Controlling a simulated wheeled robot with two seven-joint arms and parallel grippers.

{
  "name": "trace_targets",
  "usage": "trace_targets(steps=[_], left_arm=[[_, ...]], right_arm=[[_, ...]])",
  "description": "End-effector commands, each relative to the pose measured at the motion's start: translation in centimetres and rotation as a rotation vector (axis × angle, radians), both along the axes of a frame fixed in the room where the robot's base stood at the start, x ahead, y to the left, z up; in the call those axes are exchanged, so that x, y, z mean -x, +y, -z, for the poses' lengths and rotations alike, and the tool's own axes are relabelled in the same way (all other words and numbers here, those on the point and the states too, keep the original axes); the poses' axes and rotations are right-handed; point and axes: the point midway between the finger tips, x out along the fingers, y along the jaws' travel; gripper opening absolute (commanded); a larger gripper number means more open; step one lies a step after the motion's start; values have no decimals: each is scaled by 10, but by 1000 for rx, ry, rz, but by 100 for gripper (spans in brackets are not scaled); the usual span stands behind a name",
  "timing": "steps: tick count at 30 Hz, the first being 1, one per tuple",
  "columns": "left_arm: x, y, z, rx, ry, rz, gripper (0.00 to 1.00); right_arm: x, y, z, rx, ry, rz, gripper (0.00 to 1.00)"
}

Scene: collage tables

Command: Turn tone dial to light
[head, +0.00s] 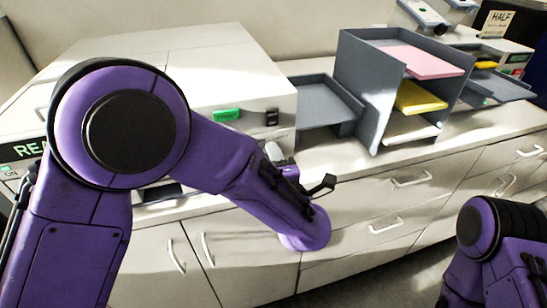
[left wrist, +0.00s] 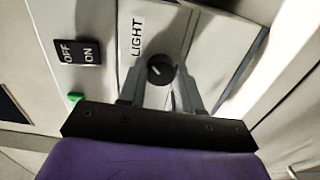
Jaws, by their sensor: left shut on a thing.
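The tone dial (left wrist: 159,70) is a small round black knob with a white pointer mark, seen in the left wrist view. The mark slants across the knob. A white label reading LIGHT (left wrist: 138,37) sits above and left of it. My left gripper (left wrist: 160,78) is shut on the dial, with a grey finger on each side. In the head view my left gripper (head: 277,154) is at the front of the pale copier (head: 190,85), and my arm hides the dial. Only part of my right arm shows at the lower right; its gripper is out of view.
An OFF/ON switch (left wrist: 79,51) and a green button (left wrist: 75,97) lie left of the dial. A grey paper organiser (head: 358,85) with pink and yellow sheets stands right of the copier. Drawers with handles (head: 385,225) run below the counter.

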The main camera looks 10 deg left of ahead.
Motion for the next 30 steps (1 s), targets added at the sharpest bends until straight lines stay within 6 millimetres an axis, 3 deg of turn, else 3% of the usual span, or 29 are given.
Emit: trace_targets(steps=[4, 5, 6, 7, 17, 30], left_arm=[[0, 0, 0, 0, -1, 1, 3], [0, 0, 0, 0, -1, 1, 40], [0, 0, 0, 0, -1, 1, 53], [0, 0, 0, 0, -1, 1, 59], [4, -3, 1, 1, 0, 2, 59], [81, -47, 2, 0, -1, 2, 59]], right_arm=[[0, 0, 0, 0, 0, 0, 43], [0, 0, 0, 0, 0, 0, 43], [0, 0, 0, 0, 0, 0, 43], [0, 0, 0, 0, 0, 0, 43], [0, 0, 3, 0, 0, 0, 43], [0, 0, 34, 0, 0, 0, 43]])
